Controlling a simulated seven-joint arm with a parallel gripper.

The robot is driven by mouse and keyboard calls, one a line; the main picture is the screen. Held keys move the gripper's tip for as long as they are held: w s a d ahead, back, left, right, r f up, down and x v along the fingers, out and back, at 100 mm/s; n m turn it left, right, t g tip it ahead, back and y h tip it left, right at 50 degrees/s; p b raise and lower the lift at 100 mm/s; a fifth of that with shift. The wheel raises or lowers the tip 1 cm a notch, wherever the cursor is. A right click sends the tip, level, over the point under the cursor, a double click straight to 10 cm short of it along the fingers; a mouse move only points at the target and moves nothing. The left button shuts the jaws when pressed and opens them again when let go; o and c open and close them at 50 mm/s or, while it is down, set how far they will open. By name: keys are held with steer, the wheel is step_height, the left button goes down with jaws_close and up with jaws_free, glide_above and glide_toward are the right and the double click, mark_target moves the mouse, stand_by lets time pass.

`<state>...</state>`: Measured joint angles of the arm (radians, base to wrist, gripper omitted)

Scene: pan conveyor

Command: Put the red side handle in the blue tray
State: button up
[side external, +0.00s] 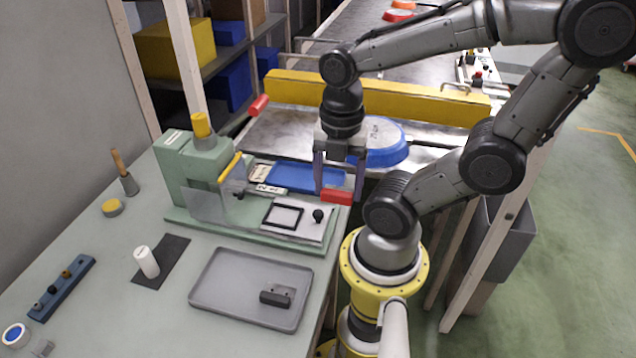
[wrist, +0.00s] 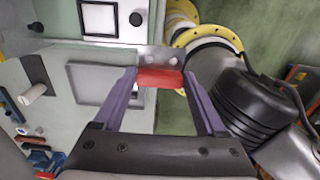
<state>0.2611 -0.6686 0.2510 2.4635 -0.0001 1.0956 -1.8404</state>
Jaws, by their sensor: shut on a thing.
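The red side handle (side external: 336,196) is a short red block held between the purple fingertips of my gripper (side external: 338,193). In the wrist view the red side handle (wrist: 160,78) spans the gap between the two fingers of my gripper (wrist: 161,77). The blue tray (side external: 300,176) is a flat, shallow tray behind the green press fixture's base. In the side view the held handle is in front and to the right of the tray's right end. The fingers overlap part of the tray's right side. The tray is not clearly visible in the wrist view.
A blue pan (side external: 382,142) sits on the conveyor behind my gripper. A grey tray (side external: 235,275) with a dark block lies in front.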

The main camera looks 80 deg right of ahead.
steer(key=shift+w+d+r+n, duration=0.15)
steer(key=shift+w+n, duration=0.2)
steer(key=shift+n, duration=0.35)
steer(key=w+d+n, duration=0.1)
steer(key=w+d, duration=0.2)
steer(key=m, duration=0.2)
glide_above(305, 183)
steer(key=f, duration=0.7)
steer(key=a+f, duration=0.1)
steer(key=f, duration=0.3)
steer(key=shift+s+f, duration=0.1)
steer(key=shift+s, duration=0.3)
steer(key=shift+w+d+f, duration=0.25)
steer(key=shift+d+f, duration=0.05)
steer(key=shift+f, duration=0.1)
steer(key=shift+w+d+f, duration=0.15)
steer(key=shift+f, duration=1.6)
steer(key=shift+f, duration=0.1)
